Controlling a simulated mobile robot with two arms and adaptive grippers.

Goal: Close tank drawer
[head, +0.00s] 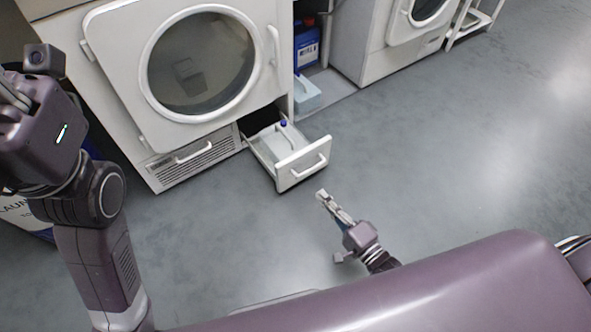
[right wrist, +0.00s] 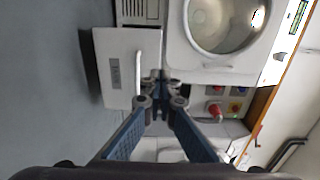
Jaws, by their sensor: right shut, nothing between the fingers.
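The tank drawer (head: 302,163) is pulled out from the bottom of the near white machine. It has a white front with a bar handle, and a pale tank (head: 277,143) with a blue cap lies inside. My right gripper (head: 321,194) is shut and empty, low in front of the drawer and apart from it in the head view. In the right wrist view its closed fingertips (right wrist: 162,84) appear beside the drawer front (right wrist: 116,68) and its handle. My left gripper (head: 14,98) is at the left edge, its fingers mostly cut off or hidden.
The near machine (head: 108,45) has a round glass door and a vented panel (head: 190,160) left of the drawer. A blue bottle (head: 306,45) and a pale blue box (head: 307,93) stand in the gap beside it. The grey floor to the right is clear.

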